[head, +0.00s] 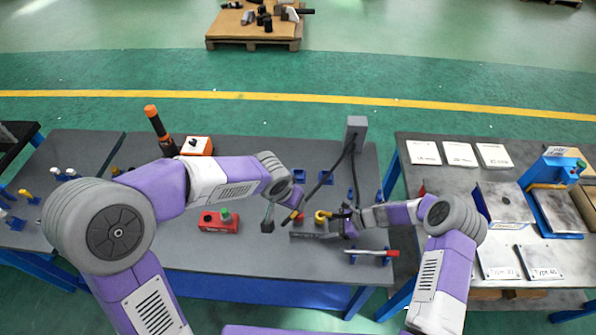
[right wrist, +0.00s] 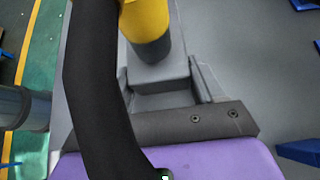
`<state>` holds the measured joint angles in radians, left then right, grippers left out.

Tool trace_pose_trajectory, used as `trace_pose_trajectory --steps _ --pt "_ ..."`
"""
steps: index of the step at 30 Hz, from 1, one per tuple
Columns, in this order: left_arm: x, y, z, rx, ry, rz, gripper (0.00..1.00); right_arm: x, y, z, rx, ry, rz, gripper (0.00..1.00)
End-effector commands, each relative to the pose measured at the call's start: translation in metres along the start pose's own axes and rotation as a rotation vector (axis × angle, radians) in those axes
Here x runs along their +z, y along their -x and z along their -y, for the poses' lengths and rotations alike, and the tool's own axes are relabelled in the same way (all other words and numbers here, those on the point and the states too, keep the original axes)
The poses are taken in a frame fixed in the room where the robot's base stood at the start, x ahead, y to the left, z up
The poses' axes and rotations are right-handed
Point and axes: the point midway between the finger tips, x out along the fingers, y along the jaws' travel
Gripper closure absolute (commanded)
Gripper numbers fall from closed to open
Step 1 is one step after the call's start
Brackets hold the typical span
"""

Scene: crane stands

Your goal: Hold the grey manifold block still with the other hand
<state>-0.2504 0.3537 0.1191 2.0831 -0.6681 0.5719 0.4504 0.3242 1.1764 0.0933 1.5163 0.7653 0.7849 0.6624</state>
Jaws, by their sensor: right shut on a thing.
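The grey manifold block (head: 314,236) lies on the dark bench in the head view, in front of my right gripper. The tool's yellow part (right wrist: 146,22) shows between the grey fingers in the right wrist view. A thick black curved part (right wrist: 98,90) crosses that view and hides some of the grip. My left gripper (head: 297,204) is beyond the block's left end; its fingertips are too small and covered to tell if they are open or touching anything.
A grey stand (head: 356,130) with hanging black cables rises behind my right gripper. A red block (head: 219,222) and a small dark block (head: 267,226) sit to the left. The front left of the bench is clear.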

Motion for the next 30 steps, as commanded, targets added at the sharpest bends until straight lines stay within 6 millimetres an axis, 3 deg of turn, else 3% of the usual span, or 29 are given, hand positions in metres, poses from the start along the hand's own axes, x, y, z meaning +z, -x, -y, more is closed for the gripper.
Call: trace_pose_trajectory --steps 11,12,17,26,30 --pt "0.000 0.008 0.000 0.000 -0.001 0.001 0.35 0.001 0.000 0.000 0.000 0.001 0.001 0.73" --pt "0.000 0.008 0.000 0.000 -0.001 0.001 0.35 0.001 0.000 0.000 0.000 0.001 0.001 0.27" --pt "0.000 0.008 0.000 0.000 -0.001 0.001 0.35 0.001 0.000 0.000 0.000 0.001 0.001 0.03" --pt "0.000 0.008 0.000 0.000 -0.001 0.001 0.35 0.000 0.001 0.000 0.000 0.001 0.000 0.02" --pt "0.000 0.008 0.000 0.000 -0.001 0.001 0.35 0.000 0.014 0.001 -0.001 0.001 -0.001 0.02"
